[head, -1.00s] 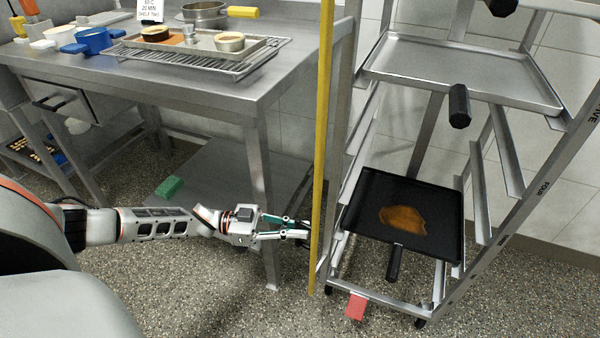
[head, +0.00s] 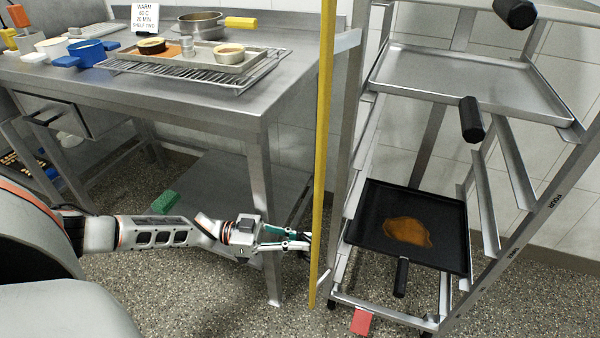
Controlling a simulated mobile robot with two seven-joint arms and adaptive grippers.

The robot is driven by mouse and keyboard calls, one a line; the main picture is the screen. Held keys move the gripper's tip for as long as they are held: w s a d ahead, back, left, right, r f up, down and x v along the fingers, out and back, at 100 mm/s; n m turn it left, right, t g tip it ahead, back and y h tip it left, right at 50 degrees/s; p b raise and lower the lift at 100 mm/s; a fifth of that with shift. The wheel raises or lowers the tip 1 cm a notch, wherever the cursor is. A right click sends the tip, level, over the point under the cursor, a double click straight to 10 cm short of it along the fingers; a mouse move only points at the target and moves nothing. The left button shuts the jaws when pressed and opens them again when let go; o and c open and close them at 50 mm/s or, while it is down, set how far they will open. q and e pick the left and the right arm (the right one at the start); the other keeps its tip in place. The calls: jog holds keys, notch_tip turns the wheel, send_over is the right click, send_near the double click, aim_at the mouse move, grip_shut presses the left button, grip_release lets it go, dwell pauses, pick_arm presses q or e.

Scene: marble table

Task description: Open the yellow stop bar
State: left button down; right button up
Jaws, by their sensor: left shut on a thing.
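The yellow stop bar (head: 323,130) stands upright along the left front side of the metal rack (head: 342,170). It runs from the top of the head view down to near the rack's foot. My left gripper (head: 308,242) reaches in from the left at the bar's lower part. Its fingers are shut on the bar, though the tips are partly hidden and the exact contact is hard to see. My right gripper is not in view.
The rack holds a steel tray (head: 470,78) and, lower, a black tray (head: 370,205) with a brown patch. Black handles stick out in front. A red piece (head: 361,321) is at the rack's foot. A steel table (head: 200,105) with pans stands at left.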

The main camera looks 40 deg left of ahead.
pick_arm(q)
jog(key=shift+w+r, duration=0.1)
jog(key=c, duration=2.1)
grip_release()
jog(key=v, duration=1.2)
